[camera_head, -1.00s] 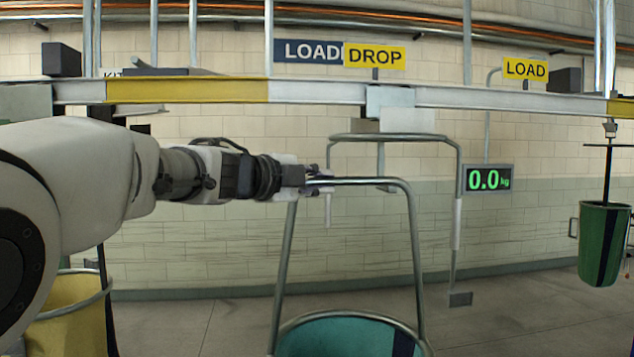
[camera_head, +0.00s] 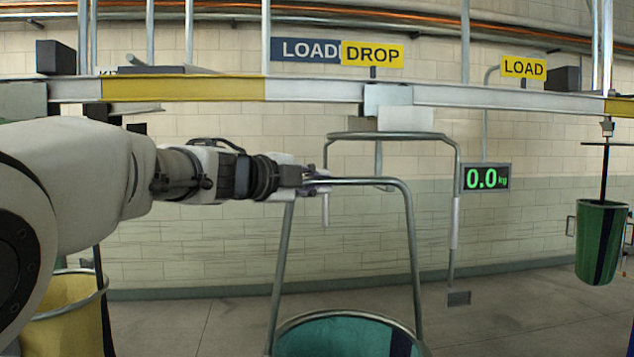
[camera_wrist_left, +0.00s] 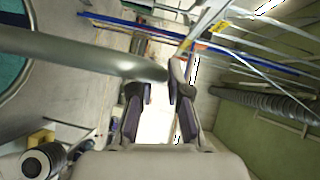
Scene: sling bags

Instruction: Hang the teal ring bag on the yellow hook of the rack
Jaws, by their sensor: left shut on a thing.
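The teal ring bag (camera_head: 345,338) hangs low in the centre of the head view, its bottom cut off by the frame edge. Its grey metal handle (camera_head: 365,181) rises in a tall arch. My left gripper (camera_head: 316,184) is shut on the top bar of this handle near its left corner. In the left wrist view the bar (camera_wrist_left: 85,52) runs in from the left to the fingers (camera_wrist_left: 155,100), and part of the teal bag (camera_wrist_left: 10,65) shows at the left edge. The rack's rail (camera_head: 310,90) crosses above the gripper, with a yellow stretch (camera_head: 185,88) at left. I cannot make out a yellow hook.
A grey bent-tube frame (camera_head: 390,136) stands behind the handle, beside a 0.0 kg display (camera_head: 486,178). A green bag (camera_head: 601,240) hangs from the rail at right. A yellow bag (camera_head: 68,310) is at lower left, below my arm. The floor (camera_head: 530,315) at right is clear.

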